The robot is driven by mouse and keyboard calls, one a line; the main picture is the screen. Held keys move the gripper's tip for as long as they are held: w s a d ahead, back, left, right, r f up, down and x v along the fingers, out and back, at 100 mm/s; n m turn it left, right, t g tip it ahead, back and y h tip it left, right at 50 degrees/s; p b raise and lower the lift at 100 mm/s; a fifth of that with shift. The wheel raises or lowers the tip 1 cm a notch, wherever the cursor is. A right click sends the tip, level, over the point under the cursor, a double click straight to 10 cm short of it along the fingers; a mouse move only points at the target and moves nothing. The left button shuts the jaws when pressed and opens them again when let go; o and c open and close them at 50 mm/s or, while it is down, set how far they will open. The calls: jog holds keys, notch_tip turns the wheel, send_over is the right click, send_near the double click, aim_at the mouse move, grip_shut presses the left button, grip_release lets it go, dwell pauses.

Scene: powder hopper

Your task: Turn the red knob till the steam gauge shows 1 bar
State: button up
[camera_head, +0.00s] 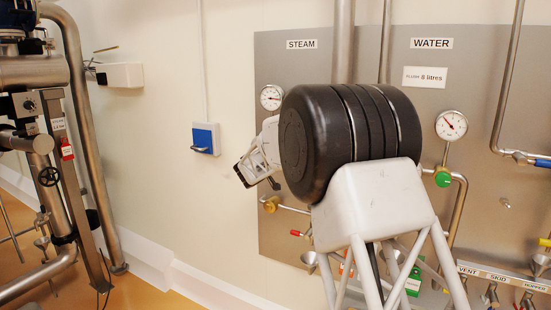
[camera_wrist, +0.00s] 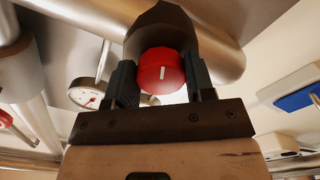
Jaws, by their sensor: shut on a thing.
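The red knob (camera_wrist: 160,70) shows in the wrist view, with a short white mark that stands nearly upright in the picture. My gripper (camera_wrist: 160,80) is shut on it, one dark finger on each side. In the head view my own arm hides the knob and the grip. The steam gauge (camera_head: 271,97) is a round white dial below the STEAM label, just left of my arm's black joint. A white dial also shows in the wrist view (camera_wrist: 88,94), left of the fingers, seen at a slant. The needle is too small to read exactly.
The water gauge (camera_head: 451,125) and a green knob (camera_head: 443,177) are right of my arm. A brass fitting (camera_head: 270,204) and a red-handled valve (camera_head: 298,233) sit low on the steam side. A blue wall box (camera_head: 205,139) is at left, with bare wall around it.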

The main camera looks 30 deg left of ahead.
jog(key=shift+r+n, duration=0.15)
jog(key=shift+n, duration=4.05)
jog(key=o, duration=0.9)
jog(key=shift+s, duration=0.1)
jog(key=shift+s, duration=3.8)
